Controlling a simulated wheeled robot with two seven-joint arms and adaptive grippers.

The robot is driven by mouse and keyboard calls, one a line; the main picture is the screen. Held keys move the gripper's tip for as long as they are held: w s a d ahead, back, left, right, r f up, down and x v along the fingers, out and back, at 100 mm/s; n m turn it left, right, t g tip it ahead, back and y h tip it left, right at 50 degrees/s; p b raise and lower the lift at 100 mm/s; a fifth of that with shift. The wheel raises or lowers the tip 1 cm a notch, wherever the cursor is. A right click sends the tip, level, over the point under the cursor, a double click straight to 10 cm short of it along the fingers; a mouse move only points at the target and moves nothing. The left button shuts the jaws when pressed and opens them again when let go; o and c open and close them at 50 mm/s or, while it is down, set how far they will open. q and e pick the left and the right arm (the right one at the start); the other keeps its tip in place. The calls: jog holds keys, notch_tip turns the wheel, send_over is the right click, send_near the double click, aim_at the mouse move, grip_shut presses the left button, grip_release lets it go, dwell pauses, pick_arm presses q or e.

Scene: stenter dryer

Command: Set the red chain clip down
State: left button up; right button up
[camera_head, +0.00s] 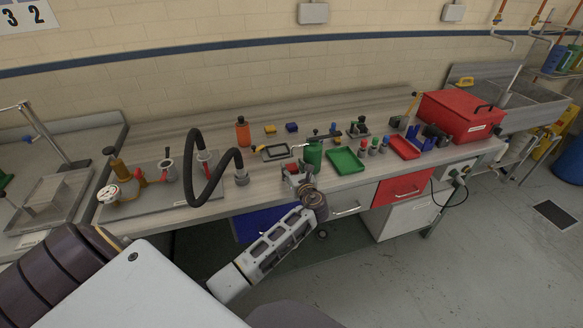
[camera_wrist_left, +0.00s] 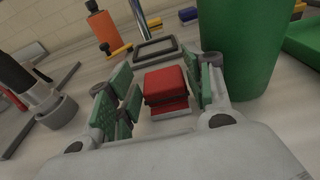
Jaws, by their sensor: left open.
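The red chain clip (camera_wrist_left: 166,86) sits on the grey bench top between the open fingers of my left gripper (camera_wrist_left: 156,98) in the left wrist view. Its top is red and blocky, with a paler lower part. There is a gap to the left green finger pads; the right pads are close, and I cannot tell whether they touch. In the head view my left gripper (camera_head: 297,172) is low at the bench's front, and the clip is a small red spot there, partly covered. My right gripper is not in view.
A green container (camera_head: 313,155) stands just right of my left gripper. A green tray (camera_head: 345,161) and red tray (camera_head: 404,147) lie further right, before a red toolbox (camera_head: 461,115). An orange bottle (camera_head: 243,132) and a black-framed piece (camera_head: 276,152) are behind. A black hose (camera_head: 191,168) arches left.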

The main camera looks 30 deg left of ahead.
pick_arm(q)
jog(key=v, duration=0.9)
jog(key=shift+s+d+r, duration=0.2)
